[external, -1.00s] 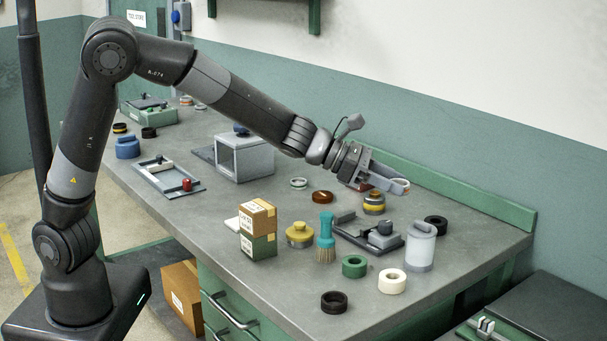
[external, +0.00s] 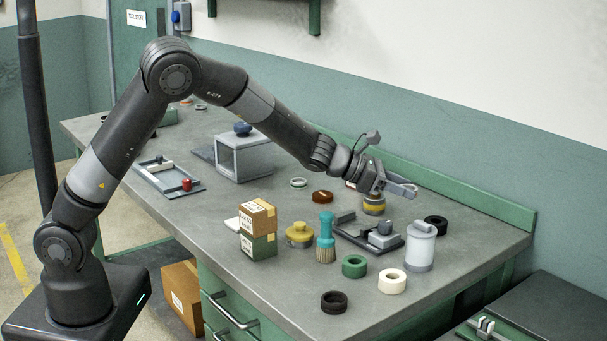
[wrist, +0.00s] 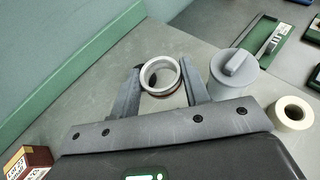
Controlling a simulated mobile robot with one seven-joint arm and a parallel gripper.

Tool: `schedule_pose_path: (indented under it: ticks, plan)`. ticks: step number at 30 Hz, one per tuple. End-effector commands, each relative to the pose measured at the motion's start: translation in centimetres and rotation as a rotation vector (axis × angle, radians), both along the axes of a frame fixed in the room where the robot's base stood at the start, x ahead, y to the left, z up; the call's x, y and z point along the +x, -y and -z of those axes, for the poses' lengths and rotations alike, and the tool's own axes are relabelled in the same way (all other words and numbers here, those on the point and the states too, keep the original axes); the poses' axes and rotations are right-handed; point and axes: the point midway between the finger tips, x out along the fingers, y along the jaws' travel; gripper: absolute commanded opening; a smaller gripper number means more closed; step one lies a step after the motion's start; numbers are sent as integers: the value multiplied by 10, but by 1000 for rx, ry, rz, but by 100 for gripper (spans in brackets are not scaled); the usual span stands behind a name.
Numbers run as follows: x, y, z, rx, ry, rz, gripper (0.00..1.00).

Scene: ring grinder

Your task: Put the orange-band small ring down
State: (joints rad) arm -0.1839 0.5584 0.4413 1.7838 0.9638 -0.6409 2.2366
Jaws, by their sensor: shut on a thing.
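My gripper (wrist: 163,80) is shut on a small pale grey ring (wrist: 147,73) with a reddish-orange edge low on its side, seen between the fingers in the wrist view. I take it as the orange-band small ring. In the external view my gripper (external: 405,188) is over the back right part of the bench, near the green back rail. The ring cannot be made out there. The gap between ring and bench top is hard to judge.
A black ring (external: 436,225), a grey lidded jar (external: 420,247) and a cream ring (external: 392,281) are to the right and front. The green back rail (external: 470,202) runs behind. Bare bench (external: 480,243) lies at the right.

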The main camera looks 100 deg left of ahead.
Motion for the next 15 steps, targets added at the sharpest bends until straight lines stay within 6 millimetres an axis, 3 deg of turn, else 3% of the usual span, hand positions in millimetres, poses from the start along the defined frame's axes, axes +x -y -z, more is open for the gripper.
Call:
schedule_pose_path:
  ticks: [3, 9, 15]
  plan:
    - [0, -31, 19, 0, -4, -5, 14]
    - [3, -73, 44, 0, -2, -3, 14]
    - [4, -93, 56, 0, -1, 0, 14]
